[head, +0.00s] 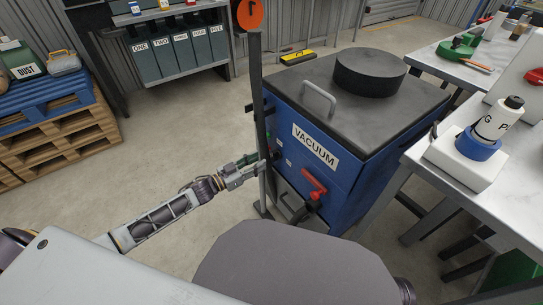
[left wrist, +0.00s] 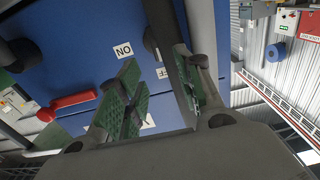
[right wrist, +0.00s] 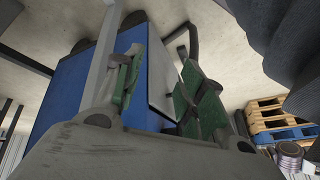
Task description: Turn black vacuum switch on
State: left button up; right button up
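The blue vacuum cabinet (head: 345,160) with a dark lid stands in the middle of the head view. In the left wrist view its blue panel (left wrist: 75,45) fills much of the picture, with an ON label (left wrist: 124,50) and a partly hidden OFF label (left wrist: 162,72). A black switch knob (left wrist: 151,38) shows by these labels, partly behind a finger. My left gripper (head: 262,164) is at the panel's left side; in its wrist view it is open, fingers apart (left wrist: 165,90), nothing seen gripped. My right gripper (right wrist: 162,92) is open and empty, facing the cabinet.
A red-handled lever (head: 314,184) sits on the cabinet front, right of my left gripper.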

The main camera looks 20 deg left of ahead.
aim_at(275, 156)
pick_arm(q)
jog(key=b+x, duration=0.2)
jog(key=x, duration=0.5)
pick_arm(e)
jog(key=shift+t+y, duration=0.4)
jog(key=shift+t, duration=0.2)
jog(key=f, duration=0.3)
jog(key=a+f, duration=0.1)
jog(key=shift+w+f, duration=0.25)
pick_arm(q)
jog(key=shift+w+d, duration=0.1)
grip_shut()
